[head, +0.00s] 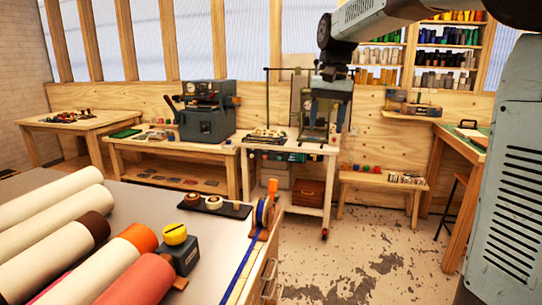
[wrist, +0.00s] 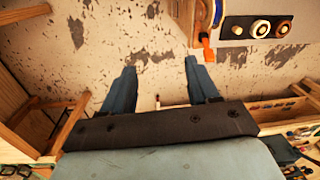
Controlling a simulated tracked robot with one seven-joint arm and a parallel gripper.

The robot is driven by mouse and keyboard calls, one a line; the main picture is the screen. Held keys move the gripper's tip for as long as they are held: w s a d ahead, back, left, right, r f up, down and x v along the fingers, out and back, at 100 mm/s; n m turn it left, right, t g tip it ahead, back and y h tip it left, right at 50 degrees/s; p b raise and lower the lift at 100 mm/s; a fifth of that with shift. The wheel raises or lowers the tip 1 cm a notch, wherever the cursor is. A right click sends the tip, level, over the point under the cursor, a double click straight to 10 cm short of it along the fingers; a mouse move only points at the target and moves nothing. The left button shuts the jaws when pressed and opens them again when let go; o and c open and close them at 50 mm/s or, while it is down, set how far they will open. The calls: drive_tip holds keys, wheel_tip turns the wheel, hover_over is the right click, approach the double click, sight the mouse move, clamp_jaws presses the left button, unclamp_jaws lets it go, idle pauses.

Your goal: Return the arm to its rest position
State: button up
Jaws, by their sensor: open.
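My arm reaches in from the upper right of the head view. My gripper (head: 327,118) hangs from it, fingers down, in front of the cart and the back wall. In the wrist view its two blue fingers stand apart with bare floor between them, so my gripper (wrist: 161,82) is open and holds nothing. Several foil rolls (head: 62,240) in white, brown, orange and red lie on the grey-topped table at lower left, well away from my gripper.
A tape dispenser (head: 262,218) and a dark tray (head: 232,210) with small rolls sit at the table's right edge; the tray also shows in the wrist view (wrist: 242,22). A wooden cart (head: 312,149) stands behind. Worn open floor (head: 370,250) lies between table and right-hand bench.

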drive_tip(key=s+d+f+t, duration=0.1)
drive_tip(key=s+d, duration=0.2)
drive_tip(key=s, duration=0.4)
drive_tip(key=s+d+f+t, duration=0.1)
drive_tip(key=s+d+t, duration=0.1)
drive_tip(key=s, duration=0.6)
drive_tip(key=shift+d+f+n, duration=0.35)
drive_tip(key=shift+d+n, duration=0.05)
drive_tip(key=shift+d, duration=0.15)
drive_tip(key=s+d+f+t, duration=0.1)
drive_tip(key=s+f, duration=0.1)
drive_tip(key=s, duration=0.1)
drive_tip(key=s+d+f, duration=0.1)
drive_tip(key=s+f, duration=0.2)
drive_tip(key=s, duration=0.1)
drive_tip(key=s+d+f+t, duration=0.1)
drive_tip(key=s+f, duration=0.1)
drive_tip(key=s, duration=0.1)
drive_tip(key=shift+s+d+f+n+t+h, duration=0.15)
drive_tip(key=shift+s+d+n+t+h, duration=0.15)
drive_tip(key=shift+n+h, duration=0.1)
